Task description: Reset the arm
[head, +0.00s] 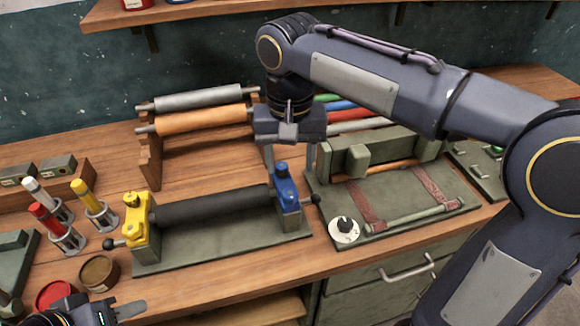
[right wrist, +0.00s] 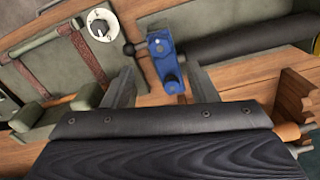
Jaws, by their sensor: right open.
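My right arm comes in from the right and reaches across the bench. My right gripper (head: 288,165) points down, open and empty, just above the blue end block (head: 285,188) of the black roller (head: 212,207). In the right wrist view the blue block (right wrist: 165,62) shows between and beyond the two spread fingers (right wrist: 162,88); I see no grip on it. My left gripper (head: 118,314) is at the bottom left edge, partly cut off, near the brown and red jars. Its finger opening is not clear.
A yellow end block (head: 137,218) holds the roller's other end. Behind stands a rack with grey and orange rolls (head: 203,118). A fixture with straps and a white dial (head: 344,230) is at right. Marker-like tubes (head: 85,195) stand at left. A shelf (head: 200,10) is above.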

